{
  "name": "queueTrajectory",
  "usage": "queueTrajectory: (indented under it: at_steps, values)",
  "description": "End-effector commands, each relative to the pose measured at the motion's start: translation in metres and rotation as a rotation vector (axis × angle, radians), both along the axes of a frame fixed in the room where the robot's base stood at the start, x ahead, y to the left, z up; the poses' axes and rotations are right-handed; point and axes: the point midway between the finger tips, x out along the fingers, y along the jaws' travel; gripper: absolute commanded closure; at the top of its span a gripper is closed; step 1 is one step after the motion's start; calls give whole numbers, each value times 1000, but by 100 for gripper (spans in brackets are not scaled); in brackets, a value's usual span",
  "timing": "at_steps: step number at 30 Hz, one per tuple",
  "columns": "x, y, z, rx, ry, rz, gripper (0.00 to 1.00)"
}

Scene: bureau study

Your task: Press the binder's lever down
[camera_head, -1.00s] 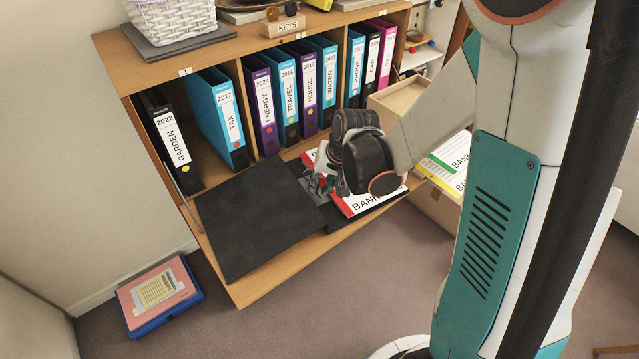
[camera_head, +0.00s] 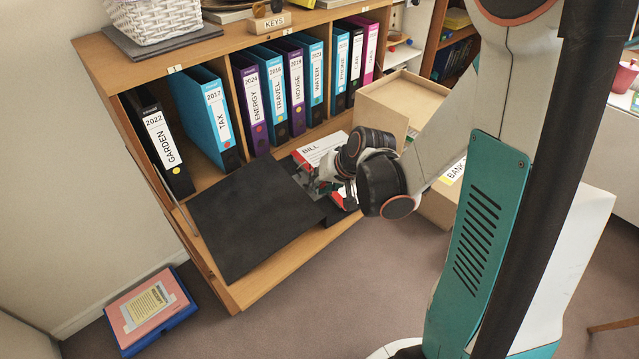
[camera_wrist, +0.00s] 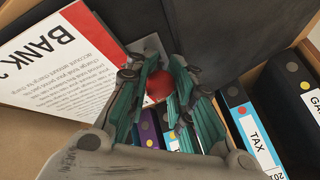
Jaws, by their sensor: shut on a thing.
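The black binder (camera_head: 255,220) lies open on the shelf's lowered front board, its bare cover to the left and papers to its right. My gripper (camera_head: 335,188) is low over the binder's right part. In the wrist view my gripper (camera_wrist: 160,90) has its fingertips closed around the red round knob (camera_wrist: 158,84) of the lever. A grey metal part (camera_wrist: 150,45) shows behind the knob. A sheet headed BANK (camera_wrist: 60,62) lies beside it in the wrist view. In the head view my wrist hides most of the lever and part of the papers.
Upright binders, among them GARDEN (camera_head: 162,145) and TAX (camera_head: 210,118), stand behind the open one. A cardboard box (camera_head: 400,105) is at the right. A pink and blue file (camera_head: 150,312) lies on the floor.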

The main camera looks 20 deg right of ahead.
Motion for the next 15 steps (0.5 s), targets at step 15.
queueTrajectory:
  at_steps: [15]
  values:
    - [-1, 0, 1, 0, 0, 0, 57]
